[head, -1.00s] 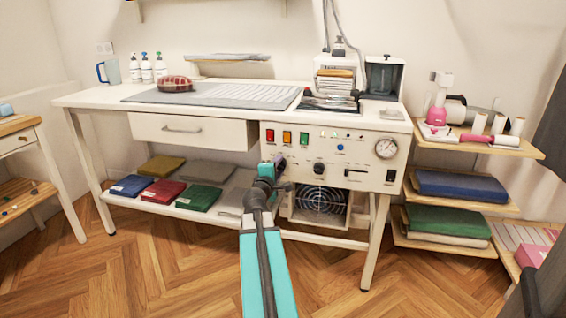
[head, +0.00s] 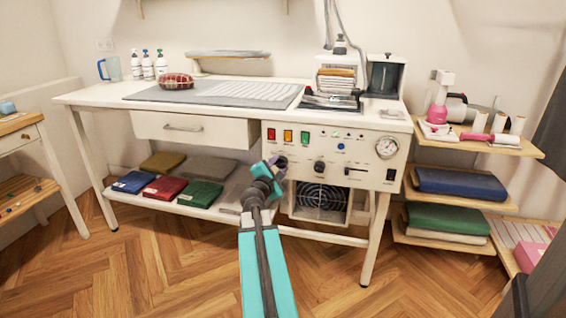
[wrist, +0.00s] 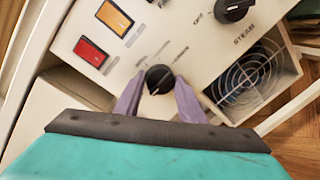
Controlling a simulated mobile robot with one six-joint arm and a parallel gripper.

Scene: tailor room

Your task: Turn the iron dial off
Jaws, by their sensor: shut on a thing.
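My gripper (wrist: 158,88) has its two purple fingers shut on a small black dial (wrist: 159,77) on the white control panel. The lettering beside this dial is too blurred to read, and its pointer is hard to make out. In the head view my gripper (head: 279,163) reaches the left part of the panel (head: 362,168), below the colored switches, and hides the dial. A second black dial, marked STEAM with OFF beside it (wrist: 234,9), sits apart to the upper right in the wrist view.
Red (wrist: 90,52) and orange (wrist: 114,17) switches sit close by on the panel. A round fan grille (wrist: 247,80) is to the right. A pressure gauge (head: 387,148) is at the panel's right. Folded cloths (head: 168,188) lie on the lower shelf.

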